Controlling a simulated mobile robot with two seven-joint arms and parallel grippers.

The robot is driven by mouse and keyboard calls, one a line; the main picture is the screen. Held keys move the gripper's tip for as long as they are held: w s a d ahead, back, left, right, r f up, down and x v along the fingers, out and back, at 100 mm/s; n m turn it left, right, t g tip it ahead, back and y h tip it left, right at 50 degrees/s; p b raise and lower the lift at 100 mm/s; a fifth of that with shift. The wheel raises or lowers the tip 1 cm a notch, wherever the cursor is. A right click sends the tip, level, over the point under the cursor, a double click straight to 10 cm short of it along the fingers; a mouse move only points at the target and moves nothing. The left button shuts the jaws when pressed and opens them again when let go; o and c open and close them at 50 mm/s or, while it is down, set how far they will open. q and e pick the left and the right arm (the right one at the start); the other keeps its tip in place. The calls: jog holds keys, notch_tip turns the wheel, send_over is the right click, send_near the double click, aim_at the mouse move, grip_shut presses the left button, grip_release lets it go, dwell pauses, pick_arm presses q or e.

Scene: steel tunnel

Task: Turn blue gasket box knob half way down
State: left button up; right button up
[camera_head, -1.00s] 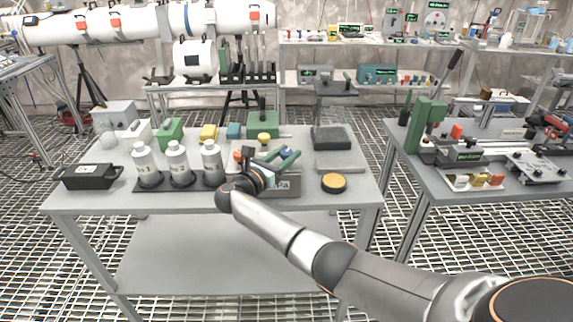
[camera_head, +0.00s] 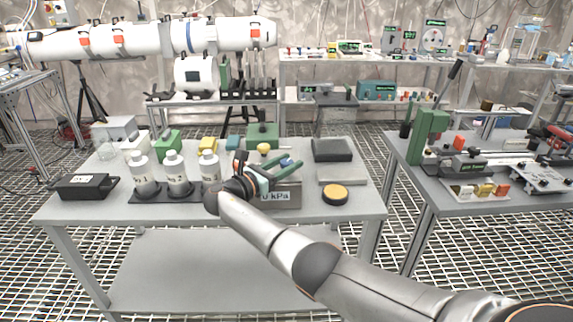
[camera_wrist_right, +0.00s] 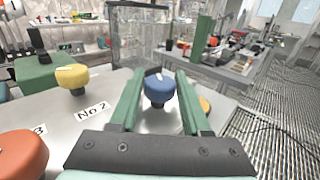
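The blue knob (camera_wrist_right: 157,90) shows in the right wrist view with a small pale mark on top. It stands between the two green fingers of my right gripper (camera_wrist_right: 157,100), which is open around it. I cannot tell whether either finger touches the knob. In the head view my right gripper (camera_head: 284,174) is over the front middle of the table, just above a grey box with a kPa display (camera_head: 277,197); the blue knob (camera_head: 285,162) shows partly between the fingers. My left gripper is out of view.
A yellow knob (camera_wrist_right: 72,78) and an orange-red knob (camera_wrist_right: 20,155) stand left of my gripper in the wrist view. White bottles (camera_head: 175,172) stand left of my arm. A yellow-topped disc (camera_head: 334,192) and grey blocks lie to the right.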

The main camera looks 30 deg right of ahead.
jog(key=o, duration=0.4)
jog(key=shift+c, duration=0.2)
jog(key=shift+a, duration=0.15)
jog(key=s+a, duration=0.2)
jog(key=a, duration=1)
jog(key=shift+s, duration=0.2)
